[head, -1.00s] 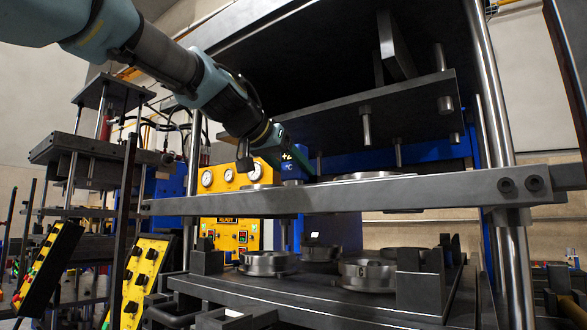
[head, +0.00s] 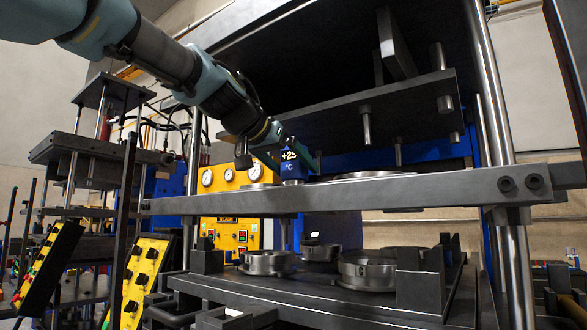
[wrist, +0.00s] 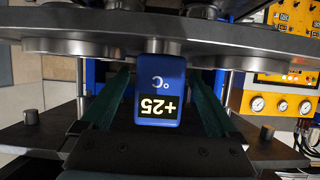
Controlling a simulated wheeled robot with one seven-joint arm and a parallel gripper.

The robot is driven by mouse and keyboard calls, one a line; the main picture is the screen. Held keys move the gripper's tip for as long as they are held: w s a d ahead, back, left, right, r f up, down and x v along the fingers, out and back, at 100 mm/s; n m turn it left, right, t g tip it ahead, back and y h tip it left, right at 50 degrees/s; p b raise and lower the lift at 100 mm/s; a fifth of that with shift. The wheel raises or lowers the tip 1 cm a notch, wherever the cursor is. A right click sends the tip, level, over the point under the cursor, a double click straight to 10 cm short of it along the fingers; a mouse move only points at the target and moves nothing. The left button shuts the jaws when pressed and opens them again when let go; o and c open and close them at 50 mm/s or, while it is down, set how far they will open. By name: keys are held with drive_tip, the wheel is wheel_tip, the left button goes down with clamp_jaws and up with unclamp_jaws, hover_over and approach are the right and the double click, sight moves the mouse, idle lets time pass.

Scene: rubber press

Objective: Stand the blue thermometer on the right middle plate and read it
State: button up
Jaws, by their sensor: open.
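The blue thermometer (head: 291,170) stands upright on the middle level of the press. Its display shows +25 °C in the head view. In the wrist view, where the scene is upside down, the thermometer (wrist: 160,85) also reads +25 and its grey foot meets the level. My gripper (head: 290,160) is open around it. In the wrist view its green fingers are on both sides, with gaps to the blue body. Round metal plates lie on the middle level, one to the right (head: 375,175) of the thermometer.
The front bar (head: 400,192) crosses before the middle level. The upper platen (head: 380,110) hangs close above. Several round moulds, one (head: 367,272) at front right, sit on the lower level. Yellow gauge panels and steel columns stand around.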

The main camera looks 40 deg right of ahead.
drive_tip(key=b+v, duration=0.3)
drive_tip(key=v, duration=0.8)
drive_tip(key=shift+a+b, duration=0.3)
drive_tip(key=shift+b, duration=0.05)
